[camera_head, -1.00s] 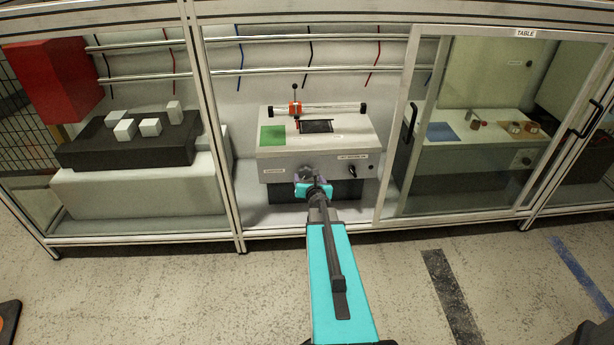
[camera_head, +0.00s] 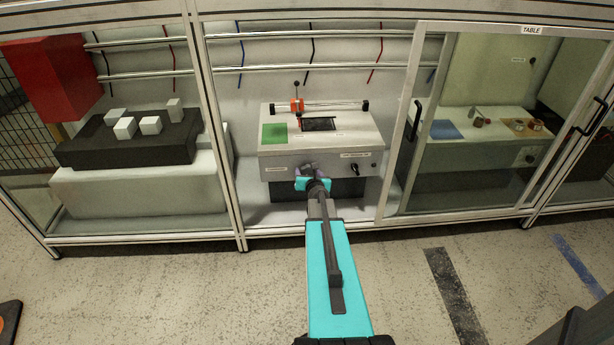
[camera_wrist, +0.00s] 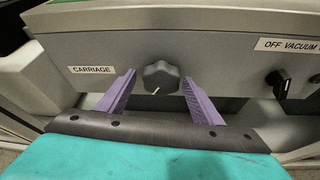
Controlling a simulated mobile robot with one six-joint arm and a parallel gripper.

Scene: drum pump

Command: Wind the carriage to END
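The carriage knob (camera_wrist: 161,77) is a dark lobed knob with a white pointer mark, on the grey front panel beside the label CARRIAGE (camera_wrist: 91,70) in the wrist view. My gripper (camera_wrist: 158,82) is open, with one purple finger on each side of the knob and gaps to both. In the head view my gripper (camera_head: 309,172) is at the front of the machine (camera_head: 318,140) and hides most of the knob. The orange carriage (camera_head: 297,105) sits toward the left of the rail (camera_head: 335,105) on top.
A vacuum switch (camera_wrist: 281,82) is on the same panel to the right. A green square (camera_head: 275,133) and a dark tray (camera_head: 319,124) lie on the machine's top. A frame post (camera_head: 217,130) stands left, and a glass door (camera_head: 470,125) stands right.

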